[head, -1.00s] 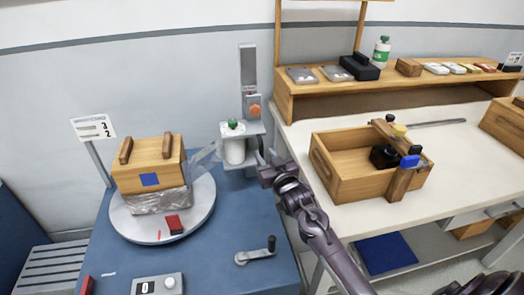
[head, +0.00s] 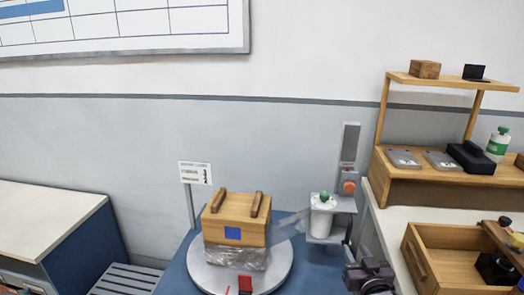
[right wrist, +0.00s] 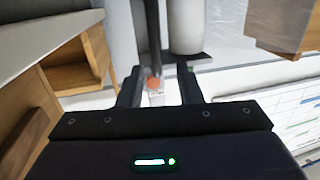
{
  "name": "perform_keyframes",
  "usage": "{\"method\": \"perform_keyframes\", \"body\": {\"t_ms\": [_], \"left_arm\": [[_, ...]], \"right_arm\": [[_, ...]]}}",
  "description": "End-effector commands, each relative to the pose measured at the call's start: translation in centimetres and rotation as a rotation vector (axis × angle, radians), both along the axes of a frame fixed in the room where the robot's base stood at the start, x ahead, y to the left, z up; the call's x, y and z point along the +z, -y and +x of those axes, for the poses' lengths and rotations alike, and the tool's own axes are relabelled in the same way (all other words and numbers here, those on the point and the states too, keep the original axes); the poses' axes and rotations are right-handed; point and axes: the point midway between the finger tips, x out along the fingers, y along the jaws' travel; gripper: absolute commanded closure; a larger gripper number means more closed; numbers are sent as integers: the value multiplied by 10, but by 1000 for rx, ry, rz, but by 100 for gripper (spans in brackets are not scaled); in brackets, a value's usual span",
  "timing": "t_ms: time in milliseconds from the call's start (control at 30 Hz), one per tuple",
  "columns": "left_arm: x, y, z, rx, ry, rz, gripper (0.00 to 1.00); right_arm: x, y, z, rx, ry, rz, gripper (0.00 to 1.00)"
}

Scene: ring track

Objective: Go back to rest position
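My right gripper (head: 362,278) is low in the head view, just below and right of the film dispenser (head: 330,232). In the right wrist view its two dark fingers (right wrist: 160,88) are apart, with nothing held between them. The dispenser's orange knob (right wrist: 153,83) shows beyond the gap; it is also in the head view (head: 349,187). A wooden box (head: 236,217) with a blue patch stands on the grey turntable (head: 205,276), its lower part in clear film. A strip of film (head: 288,224) runs from the box toward the dispenser. My left gripper is not in view.
A workbench on the right holds an open wooden crate (head: 425,262) close to my right gripper, and a shelf (head: 400,170) with a green-labelled bottle (head: 497,144). A sign post (head: 190,207) stands behind the turntable. Another bench (head: 45,225) is at the left.

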Motion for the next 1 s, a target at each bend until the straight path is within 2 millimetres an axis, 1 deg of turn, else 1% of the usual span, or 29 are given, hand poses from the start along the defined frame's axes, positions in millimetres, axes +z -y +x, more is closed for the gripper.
{"method": "perform_keyframes", "body": {"t_ms": [67, 167, 233, 300, 333, 400, 500, 700, 933, 967, 1000], "left_arm": [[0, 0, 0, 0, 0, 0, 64], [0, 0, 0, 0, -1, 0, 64], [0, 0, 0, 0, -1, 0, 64], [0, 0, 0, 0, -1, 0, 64], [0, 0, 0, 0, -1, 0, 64], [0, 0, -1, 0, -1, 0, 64], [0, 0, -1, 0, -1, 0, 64], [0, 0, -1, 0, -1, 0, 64], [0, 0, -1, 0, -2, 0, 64], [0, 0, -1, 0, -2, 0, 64], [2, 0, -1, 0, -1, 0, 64]], "right_arm": [[-15, -14, -15, 7, -97, -2, 68], [-38, -37, -49, 20, -289, -13, 68], [-54, -53, -81, 35, -441, -26, 68], [-65, -67, -112, 51, -576, -36, 68], [-67, -71, -123, 58, -625, -40, 68], [-73, -80, -148, 74, -723, -49, 68], [-76, -89, -179, 92, -837, -59, 68], [-76, -102, -230, 130, -1018, -74, 68], [-68, -112, -284, 174, -1194, -88, 68], [-71, -113, -286, 176, -1210, -90, 68], [-82, -112, -281, 175, -1211, -91, 68]]}}
